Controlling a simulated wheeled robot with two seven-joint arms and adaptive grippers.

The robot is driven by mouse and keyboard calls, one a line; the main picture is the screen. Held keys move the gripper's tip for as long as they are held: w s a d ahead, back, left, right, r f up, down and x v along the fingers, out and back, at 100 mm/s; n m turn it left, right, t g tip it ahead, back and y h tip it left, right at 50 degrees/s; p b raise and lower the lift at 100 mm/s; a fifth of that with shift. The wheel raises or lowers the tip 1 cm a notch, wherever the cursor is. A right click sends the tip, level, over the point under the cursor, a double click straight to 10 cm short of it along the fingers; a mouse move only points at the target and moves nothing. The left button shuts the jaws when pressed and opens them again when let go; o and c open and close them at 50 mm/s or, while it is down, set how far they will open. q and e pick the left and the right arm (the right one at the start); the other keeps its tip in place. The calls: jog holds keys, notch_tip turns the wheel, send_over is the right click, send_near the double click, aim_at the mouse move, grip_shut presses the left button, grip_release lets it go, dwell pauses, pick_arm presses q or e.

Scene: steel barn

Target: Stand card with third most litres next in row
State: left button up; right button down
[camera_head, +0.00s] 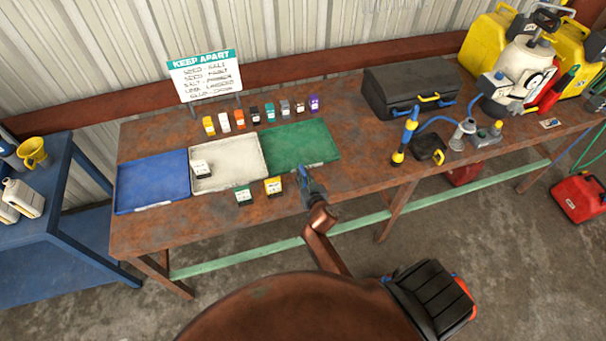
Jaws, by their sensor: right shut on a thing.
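Several small cards or blocks stand in a row along the back of the bench: a yellow one (209,125) at the left end, a purple one (313,103) at the right end. A white and black card (201,168) is in the white tray (228,182). A green and white card (243,196) and a yellow and black card (273,187) are at the bench's front. Their print is too small to read. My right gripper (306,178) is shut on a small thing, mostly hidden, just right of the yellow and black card. My left gripper is out of view.
A blue tray (150,198) and a green tray (318,153) flank the white tray. Behind stands a "KEEP APART" sign (205,75). A dark toolbox (400,86), pump parts (468,128) and jugs crowd the right. Bare bench lies right of the green tray.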

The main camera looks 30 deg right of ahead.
jog(key=shift+f+b, duration=0.5)
jog(key=shift+f, duration=0.1)
jog(key=c, duration=1.9)
grip_release()
